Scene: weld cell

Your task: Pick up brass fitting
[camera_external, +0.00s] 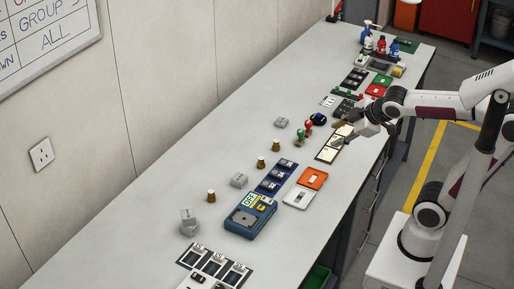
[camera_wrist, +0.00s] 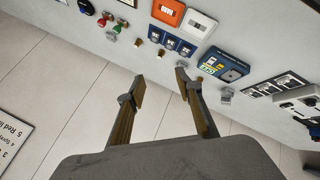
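Brass fittings, small brown-gold cylinders, stand apart on the bench in the external view: one at the near left (camera_external: 211,196), one in the middle (camera_external: 261,162) and one farther back (camera_external: 276,146). In the wrist view, two show beyond my fingers, one (camera_wrist: 138,42) left of the other (camera_wrist: 161,52). My gripper (camera_wrist: 160,80) is open, with a wide empty gap between its fingers. In the external view my gripper (camera_external: 340,138) is over the bench's right side, to the right of the fittings; its fingertips are too small to read there.
Grey blocks (camera_external: 239,181) stand near the fittings. A blue OFF-labelled box (camera_external: 250,215), blue modules (camera_external: 270,180) and an orange plate (camera_external: 313,178) lie to their right. Red and green valves (camera_external: 303,130) stand behind. The bench's left strip (camera_external: 150,180) is clear beside the wall.

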